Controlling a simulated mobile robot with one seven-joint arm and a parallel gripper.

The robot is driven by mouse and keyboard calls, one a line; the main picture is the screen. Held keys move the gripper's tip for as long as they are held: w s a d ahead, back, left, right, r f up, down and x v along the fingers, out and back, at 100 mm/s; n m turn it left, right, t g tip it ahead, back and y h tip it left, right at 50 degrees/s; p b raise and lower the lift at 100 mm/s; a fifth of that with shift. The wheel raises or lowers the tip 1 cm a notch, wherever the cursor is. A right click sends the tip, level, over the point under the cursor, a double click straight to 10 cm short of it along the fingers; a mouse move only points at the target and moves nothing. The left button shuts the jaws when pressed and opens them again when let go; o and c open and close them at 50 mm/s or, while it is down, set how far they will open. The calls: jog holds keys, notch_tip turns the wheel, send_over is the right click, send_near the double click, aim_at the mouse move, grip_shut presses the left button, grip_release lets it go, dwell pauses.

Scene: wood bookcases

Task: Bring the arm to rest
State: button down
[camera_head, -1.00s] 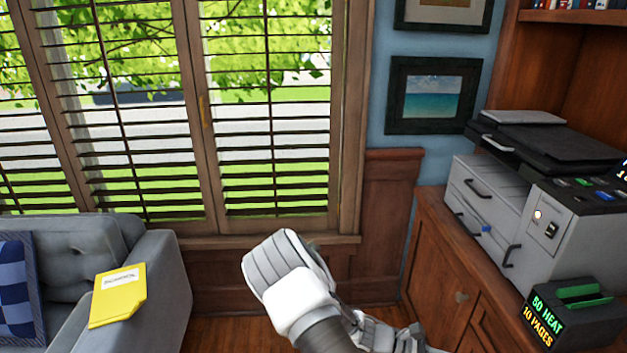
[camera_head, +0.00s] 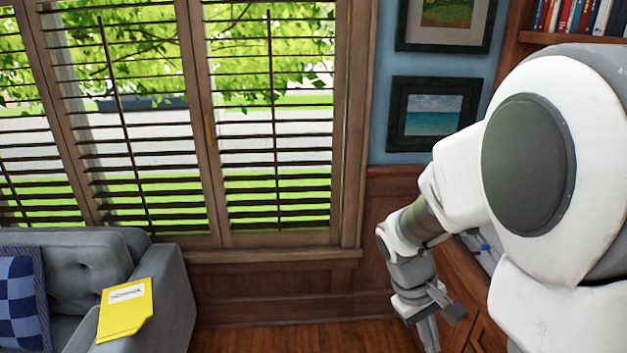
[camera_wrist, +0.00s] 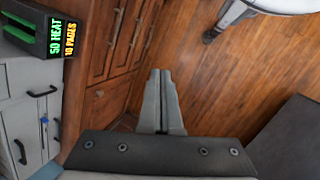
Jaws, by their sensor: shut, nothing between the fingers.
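My gripper (camera_head: 432,335) hangs at the right of the head view, low in front of the wood cabinet, with my arm folded above it. In the wrist view my gripper (camera_wrist: 160,74) has its two fingers together with nothing between them. It points over the wood floor (camera_wrist: 225,75), apart from the cabinet doors (camera_wrist: 110,40). My white arm links hide most of the printer and cabinet in the head view.
A grey sofa (camera_head: 172,300) with a yellow folder (camera_head: 125,312) on its arm stands at the left. The black box with lit lettering (camera_wrist: 35,25) and grey drawers (camera_wrist: 20,125) are at the left of the wrist view. Open floor (camera_head: 300,337) lies below the window.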

jog(key=s+a+r+m+t+y+p, duration=0.1)
jog(key=s+a+r+t, duration=0.1)
jog(key=r, duration=0.4)
jog(key=s+a+r+m+t+y+p, duration=0.1)
jog(key=s+a+r+t, duration=0.1)
jog(key=s+r, duration=0.2)
jog(key=s+a+r+m+t+y+p, duration=0.2)
jog(key=s+r, duration=0.1)
jog(key=r, duration=0.6)
jog(key=shift+s+a+r+t, duration=0.25)
jog(key=shift+s+r+t, duration=0.1)
jog(key=shift+s+t, duration=0.05)
jog(key=shift+d, duration=0.15)
